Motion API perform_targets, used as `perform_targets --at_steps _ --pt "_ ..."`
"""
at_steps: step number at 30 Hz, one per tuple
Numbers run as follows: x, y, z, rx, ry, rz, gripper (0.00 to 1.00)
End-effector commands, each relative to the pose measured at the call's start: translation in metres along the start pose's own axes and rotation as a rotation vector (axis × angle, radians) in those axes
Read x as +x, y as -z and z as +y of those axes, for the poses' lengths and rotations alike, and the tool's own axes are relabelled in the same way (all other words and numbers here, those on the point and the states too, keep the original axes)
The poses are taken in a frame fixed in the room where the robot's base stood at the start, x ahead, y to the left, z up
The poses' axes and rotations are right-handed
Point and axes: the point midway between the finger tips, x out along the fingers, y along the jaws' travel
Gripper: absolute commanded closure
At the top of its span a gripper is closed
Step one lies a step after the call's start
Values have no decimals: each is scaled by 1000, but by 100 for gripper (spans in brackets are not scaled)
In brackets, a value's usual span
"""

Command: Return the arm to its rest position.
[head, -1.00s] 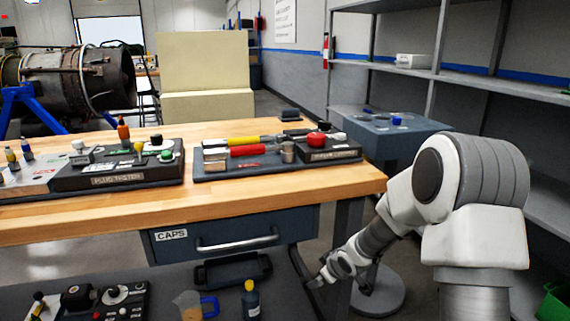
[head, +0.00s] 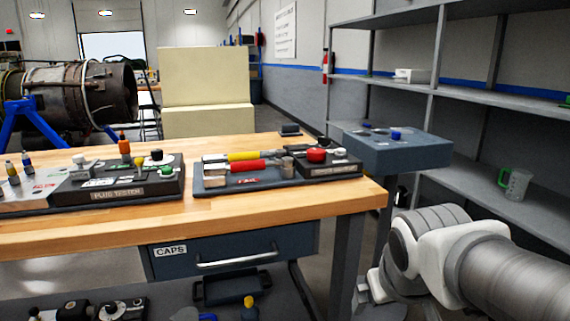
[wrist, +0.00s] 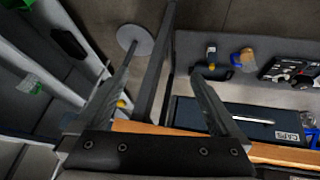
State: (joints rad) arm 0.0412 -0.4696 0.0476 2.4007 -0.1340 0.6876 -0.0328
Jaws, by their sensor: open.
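My arm (head: 440,250) shows in the head view at the lower right, folded low beside the workbench's right end. My gripper (wrist: 158,108) shows in the wrist view with its two fingers spread wide and nothing between them but the view of a bench leg and the floor. The gripper's fingertips are not visible in the head view. The wooden workbench (head: 300,208) stands left of the arm. Its edge and the CAPS drawer (wrist: 250,116) show beyond the right finger in the wrist view.
A plug tester (head: 118,188) and a tool tray (head: 240,185) lie on the bench. A blue-grey stand (head: 400,155) is behind the arm. A grey shelf unit (head: 470,180) with a green-handled jug (head: 514,184) lines the right side. Bottles and a jug sit on the lower shelf.

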Motion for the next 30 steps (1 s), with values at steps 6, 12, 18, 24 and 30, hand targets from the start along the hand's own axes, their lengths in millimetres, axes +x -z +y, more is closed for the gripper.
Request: perform_targets --at_steps 6,12,18,24,30 --pt "-38 -46 -14 105 66 -14 0" --pt "-74 -54 -19 149 108 -30 0" --pt "-112 -32 -11 148 106 -30 0" --pt "-157 -6 -2 147 106 -29 0" --pt "-202 19 6 147 105 -29 0"
